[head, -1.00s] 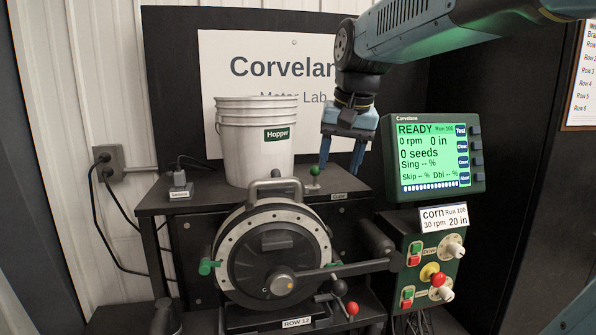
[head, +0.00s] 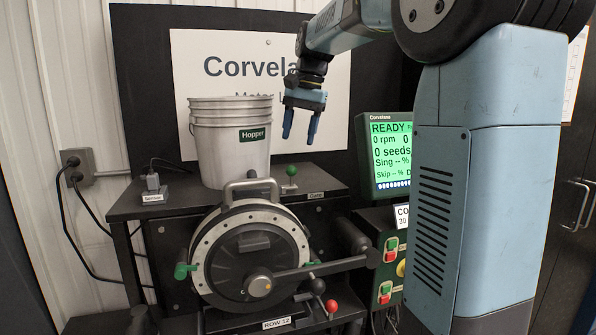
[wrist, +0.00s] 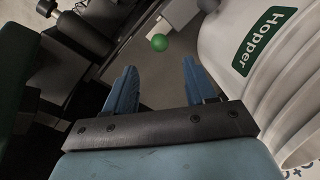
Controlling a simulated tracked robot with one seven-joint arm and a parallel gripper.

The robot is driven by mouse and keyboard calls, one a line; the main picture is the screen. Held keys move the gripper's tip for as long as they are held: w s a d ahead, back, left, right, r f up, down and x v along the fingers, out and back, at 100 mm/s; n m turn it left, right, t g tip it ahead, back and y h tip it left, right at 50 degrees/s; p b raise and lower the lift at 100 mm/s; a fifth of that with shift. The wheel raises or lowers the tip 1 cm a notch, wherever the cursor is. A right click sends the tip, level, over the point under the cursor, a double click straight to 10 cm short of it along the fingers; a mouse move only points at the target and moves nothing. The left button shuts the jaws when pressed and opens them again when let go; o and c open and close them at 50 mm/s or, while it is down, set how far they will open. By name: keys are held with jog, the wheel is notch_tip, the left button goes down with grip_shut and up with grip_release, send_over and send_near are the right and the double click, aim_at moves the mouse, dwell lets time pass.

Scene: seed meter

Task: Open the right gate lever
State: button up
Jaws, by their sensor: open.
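A green ball knob (head: 292,170) on a short stem stands on the dark shelf beside a small Gate label (head: 316,195). It is the only gate lever I can make out. My gripper (head: 300,138) is open and empty, pointing down above the knob and apart from it. In the wrist view the green knob (wrist: 160,42) lies beyond the gap between my two blue fingers (wrist: 157,80). The stem is mostly hidden under the ball there.
A white Hopper bucket (head: 230,143) stands close left of the knob. Below is the round seed meter (head: 242,243) with a handle on top and a long crank arm. A lit READY screen (head: 390,150) is to the right, partly behind my own body.

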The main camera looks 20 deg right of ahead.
aim_at(292, 170)
jog(key=f, duration=0.3)
jog(key=a+f, duration=0.1)
jog(key=f, duration=0.3)
jog(key=w+f, duration=0.1)
jog(key=f, duration=0.2)
jog(key=shift+a+f, duration=0.2)
jog(key=shift+a, duration=0.15)
jog(key=shift+c, duration=0.3)
grip_shut()
jog(key=shift+w, duration=0.1)
